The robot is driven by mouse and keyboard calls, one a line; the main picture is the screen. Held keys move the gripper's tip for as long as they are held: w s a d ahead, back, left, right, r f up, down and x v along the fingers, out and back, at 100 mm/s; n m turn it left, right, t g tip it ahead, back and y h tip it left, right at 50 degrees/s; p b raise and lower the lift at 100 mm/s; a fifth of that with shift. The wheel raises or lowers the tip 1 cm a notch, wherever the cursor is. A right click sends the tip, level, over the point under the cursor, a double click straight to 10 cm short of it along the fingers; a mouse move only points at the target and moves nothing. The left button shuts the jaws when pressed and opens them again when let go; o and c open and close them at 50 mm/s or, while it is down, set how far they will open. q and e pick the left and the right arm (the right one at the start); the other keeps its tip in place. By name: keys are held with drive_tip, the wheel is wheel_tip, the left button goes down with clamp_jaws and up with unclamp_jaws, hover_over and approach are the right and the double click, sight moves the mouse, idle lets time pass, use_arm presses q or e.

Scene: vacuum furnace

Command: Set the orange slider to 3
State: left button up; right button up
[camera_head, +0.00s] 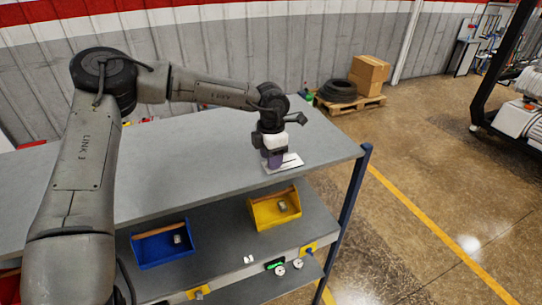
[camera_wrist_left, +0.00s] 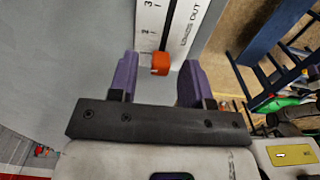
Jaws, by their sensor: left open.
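The orange slider (camera_wrist_left: 160,64) shows in the left wrist view, at the near end of a dark slot in a white scale plate (camera_wrist_left: 180,15). The numbers 3 and 2 show on the plate beyond the slider, with 3 farther off; the slider sits below the 2. My left gripper (camera_wrist_left: 158,68) is open, its purple fingers apart on either side of the slider, with gaps visible on both sides. In the head view my left gripper (camera_head: 273,161) points down at the white plate (camera_head: 291,162) on the table; the slider is hidden there.
The grey table top (camera_head: 190,160) is mostly clear around the plate. A blue bin (camera_head: 160,250) and a yellow bin (camera_head: 275,217) stand on the shelf below. A blue post (camera_head: 352,200) rises at the table's right corner. A cardboard box (camera_head: 369,70) stands beyond.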

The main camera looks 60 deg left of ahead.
use_arm(q)
drive_tip(key=shift+f, duration=0.3)
clamp_jaws()
idle(0.3)
